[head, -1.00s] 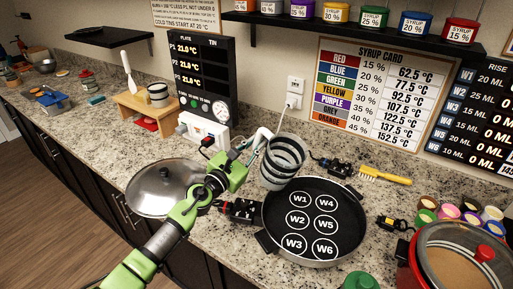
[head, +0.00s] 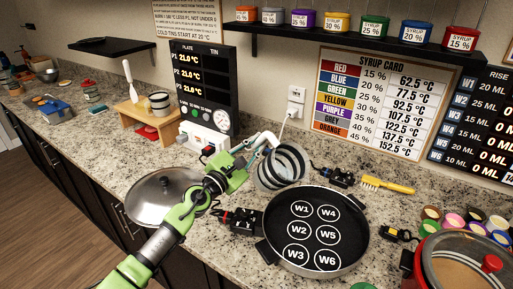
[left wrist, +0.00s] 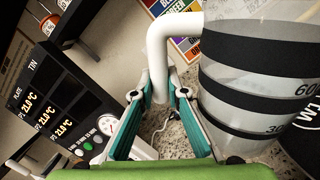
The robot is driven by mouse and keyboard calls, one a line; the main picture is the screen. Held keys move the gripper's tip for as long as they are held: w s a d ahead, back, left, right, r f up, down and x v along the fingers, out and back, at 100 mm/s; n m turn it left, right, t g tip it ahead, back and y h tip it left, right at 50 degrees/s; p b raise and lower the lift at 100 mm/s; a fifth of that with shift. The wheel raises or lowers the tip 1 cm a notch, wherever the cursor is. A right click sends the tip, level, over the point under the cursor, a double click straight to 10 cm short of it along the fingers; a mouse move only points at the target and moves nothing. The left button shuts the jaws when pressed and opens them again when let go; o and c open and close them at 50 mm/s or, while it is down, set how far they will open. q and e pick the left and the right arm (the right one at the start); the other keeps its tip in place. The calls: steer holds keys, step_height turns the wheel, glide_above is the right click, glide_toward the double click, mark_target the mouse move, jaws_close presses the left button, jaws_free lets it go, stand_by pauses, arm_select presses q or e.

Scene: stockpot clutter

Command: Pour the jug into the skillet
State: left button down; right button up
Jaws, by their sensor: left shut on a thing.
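The jug (head: 281,166) is grey with black bands and a white handle, and hangs tilted to the right above the back left rim of the skillet. My left gripper (head: 254,146) is shut on the jug's handle. In the left wrist view the teal fingers (left wrist: 158,112) are on either side of the white handle, with the jug's body (left wrist: 245,95) and its marks to the right. The skillet (head: 317,272) is black inside with several white circles marked W1 to W6, and looks empty. I see no liquid stream. My right gripper is not in view.
A steel lid (head: 160,197) lies left of the skillet. A black device (head: 238,218) sits at its left rim, and a yellow brush (head: 388,185) lies behind right. A red pot (head: 425,268) and several small cups (head: 465,215) stand at right.

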mark_target(261, 141)
arm_select(q)
steer(key=shift+s+d+r+m+h+b, duration=0.25)
steer(key=shift+r+m, duration=0.2)
steer(key=shift+m, duration=0.3)
steer(key=shift+s+d+r+m+h+b, duration=0.15)
steer(key=shift+s+d+r+m+b, duration=0.2)
steer(key=shift+m, duration=0.4)
steer(key=shift+s+d+r+m, duration=0.1)
steer(key=shift+r+m, duration=0.1)
steer(key=shift+m, duration=0.3)
steer(key=shift+r, duration=0.1)
steer(key=shift+s+d+m, duration=0.1)
steer(key=shift+m, duration=0.2)
